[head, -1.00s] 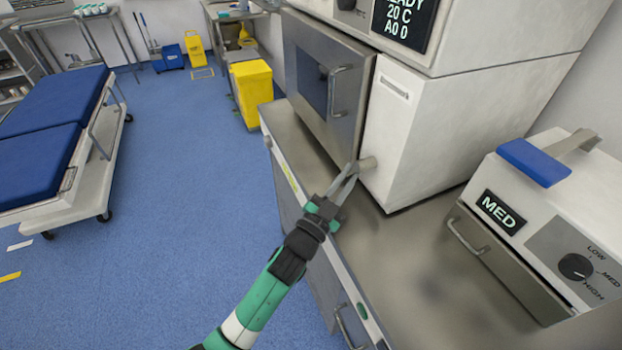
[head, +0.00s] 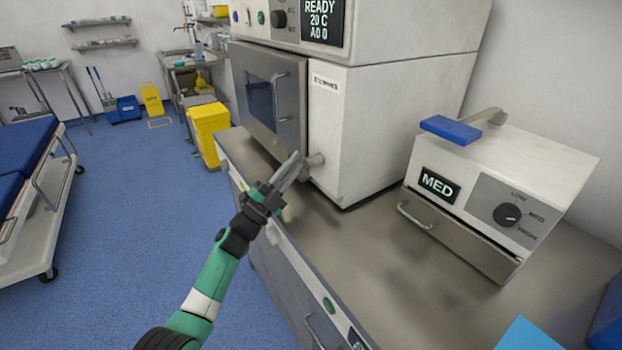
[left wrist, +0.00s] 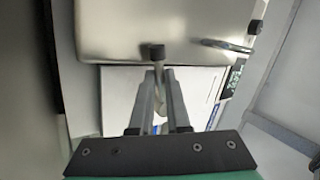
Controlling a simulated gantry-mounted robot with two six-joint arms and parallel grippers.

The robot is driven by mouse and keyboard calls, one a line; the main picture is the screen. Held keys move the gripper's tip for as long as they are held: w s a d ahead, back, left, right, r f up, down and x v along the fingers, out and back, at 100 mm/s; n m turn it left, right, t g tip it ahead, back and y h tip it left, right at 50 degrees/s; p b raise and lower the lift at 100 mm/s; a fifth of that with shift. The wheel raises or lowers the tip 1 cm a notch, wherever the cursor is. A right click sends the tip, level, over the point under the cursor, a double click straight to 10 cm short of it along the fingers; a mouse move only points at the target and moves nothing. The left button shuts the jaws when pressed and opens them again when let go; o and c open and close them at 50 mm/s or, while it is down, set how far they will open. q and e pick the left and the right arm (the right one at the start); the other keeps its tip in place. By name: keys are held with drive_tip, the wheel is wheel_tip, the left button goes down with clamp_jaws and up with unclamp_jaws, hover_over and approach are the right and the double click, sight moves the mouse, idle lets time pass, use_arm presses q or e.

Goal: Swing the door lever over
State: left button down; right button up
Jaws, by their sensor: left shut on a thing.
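The steel door (head: 240,98) of the white steriliser (head: 385,125) is flush with its front, with a bar handle (head: 277,98). The door lever (head: 316,160) is a short grey-beige piece at the lower right corner of the door. My left gripper (head: 299,160) is at the lever, its fingers pointing up and to the right. In the left wrist view, the lever (left wrist: 158,72) lies between the two fingers (left wrist: 160,100), its dark end showing beyond the tips. The left gripper is shut on the lever. My right gripper is not in view.
A smaller unit (head: 490,190) with a MED display, a dial and a blue-gripped handle (head: 451,129) stands to the right on the steel counter (head: 370,240). A yellow bin (head: 208,132) stands on the floor behind. The counter between the two machines is clear.

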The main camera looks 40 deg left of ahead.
use_arm(q)
drive_tip(key=shift+r, duration=0.1)
idle(0.3)
drive_tip(key=c, duration=0.9)
unclamp_jaws()
drive_tip(key=p+v, duration=0.4)
drive_tip(key=v, duration=0.7)
drive_tip(key=shift+s+f, duration=0.2)
drive_tip(key=shift+s, duration=0.05)
